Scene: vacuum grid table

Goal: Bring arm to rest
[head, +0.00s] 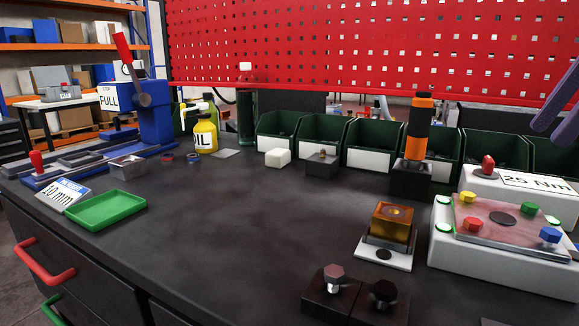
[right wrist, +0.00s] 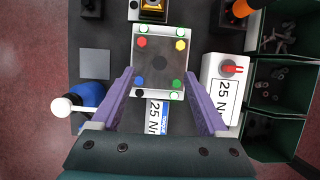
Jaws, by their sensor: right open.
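My right gripper (head: 553,128) shows at the upper right edge of the head view as two purple fingers. They are raised above the bench, over the right end near the white torque fixture (head: 455,252). In the right wrist view my right gripper (right wrist: 160,74) is open, its fingers wide apart with nothing between them. Below it lies the fixture's plate (right wrist: 160,88) with red, yellow, blue and green bolts. The fingers appear apart from the plate. My left gripper is in neither view.
A white box with a red knob (head: 487,170) stands behind the fixture. An orange and black tool (head: 418,130) stands upright by the green bins (head: 372,134). An amber block (head: 392,220) and dark bolt blocks (head: 330,300) are nearer. A green tray (head: 106,210) lies left; the middle bench is clear.

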